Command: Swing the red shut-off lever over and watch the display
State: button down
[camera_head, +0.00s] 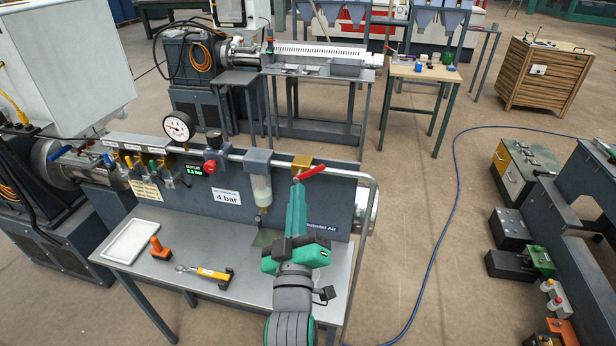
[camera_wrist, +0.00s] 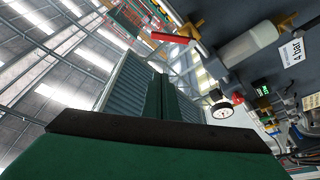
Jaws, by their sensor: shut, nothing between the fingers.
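The red shut-off lever (camera_head: 312,172) sits at the brass valve (camera_head: 301,161) on the top rail of the air panel, slanting up to the right. It also shows in the wrist view (camera_wrist: 170,38), beside the brass fitting. My gripper (camera_head: 298,186) is shut and empty, its green fingers just below the lever's left end in the head view. In the wrist view the fingertips (camera_wrist: 160,80) show a gap to the lever; contact cannot be judged from the head view. The display (camera_head: 193,170) shows small green digits, too small to read surely; it also glows in the wrist view (camera_wrist: 262,91).
A round gauge (camera_head: 178,126) and a red button (camera_head: 210,166) are left along the panel. A filter bowl (camera_head: 261,188) hangs left of the valve.

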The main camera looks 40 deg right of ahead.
notch_tip(320, 180, up, 3)
send_over(310, 174)
jog(key=a, duration=0.3)
jog(key=shift+s+d+f, duration=0.25)
jog(key=shift+s+f, duration=0.05)
jog(key=shift+f, duration=0.3)
jog(key=shift+s+d+f, duration=0.3)
jog(key=shift+s+f, duration=0.05)
jog(key=shift+f, duration=0.2)
jog(key=shift+s+d+f, duration=0.25)
jog(key=shift+s+f, duration=0.05)
jog(key=shift+f, duration=0.3)
